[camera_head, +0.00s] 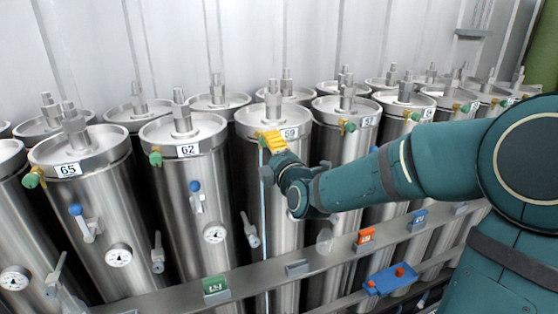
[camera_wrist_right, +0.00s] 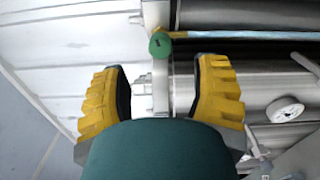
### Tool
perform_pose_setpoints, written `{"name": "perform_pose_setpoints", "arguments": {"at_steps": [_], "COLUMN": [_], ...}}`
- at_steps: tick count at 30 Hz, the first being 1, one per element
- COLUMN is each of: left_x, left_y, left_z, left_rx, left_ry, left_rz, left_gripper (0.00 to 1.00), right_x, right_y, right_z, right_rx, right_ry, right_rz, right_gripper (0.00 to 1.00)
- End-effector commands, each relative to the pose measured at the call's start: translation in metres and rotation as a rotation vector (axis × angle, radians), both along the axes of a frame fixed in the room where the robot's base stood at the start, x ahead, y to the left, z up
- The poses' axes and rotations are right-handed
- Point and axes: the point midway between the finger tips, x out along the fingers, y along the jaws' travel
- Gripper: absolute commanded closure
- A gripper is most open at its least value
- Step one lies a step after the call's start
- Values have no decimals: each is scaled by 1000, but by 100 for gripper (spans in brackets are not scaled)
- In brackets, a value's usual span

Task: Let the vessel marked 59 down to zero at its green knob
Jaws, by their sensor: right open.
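The steel vessel marked 59 (camera_head: 279,220) stands upright in the front row, its number plate (camera_head: 290,133) just below the lid. My right gripper (camera_head: 271,143) is at its upper left side, covering the usual knob place in the head view. In the right wrist view a green knob (camera_wrist_right: 160,44) shows just beyond the space between the yellow fingers. My right gripper (camera_wrist_right: 160,80) is open there, with nothing between its pads. The fingers look apart from the knob. My left gripper is not in view.
Vessels marked 62 (camera_head: 183,160) and 65 (camera_head: 80,165) stand to the left, each with its own green knob. Vessel 57 (camera_head: 345,112) is close on the right. A steel rail (camera_head: 135,300) with coloured tags crosses in front. A blue tray (camera_head: 390,281) sits lower right.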

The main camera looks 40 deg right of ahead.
Motion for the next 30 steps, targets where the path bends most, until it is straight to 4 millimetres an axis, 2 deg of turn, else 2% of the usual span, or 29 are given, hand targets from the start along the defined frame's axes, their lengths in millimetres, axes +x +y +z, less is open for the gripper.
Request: {"name": "perform_pose_setpoints", "arguments": {"at_steps": [3, 10, 30], "left_x": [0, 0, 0], "left_y": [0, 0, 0], "left_z": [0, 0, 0], "left_rx": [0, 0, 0], "left_ry": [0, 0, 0], "left_rz": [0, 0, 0], "left_gripper": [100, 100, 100], "right_x": [-21, -43, -44], "right_y": [5, 10, 14], "right_z": [1, 0, -4], "right_rx": [1, 0, 11], "right_ry": [-2, -1, 6], "right_rz": [1, 0, 5], "right_gripper": [39, 39, 39]}}
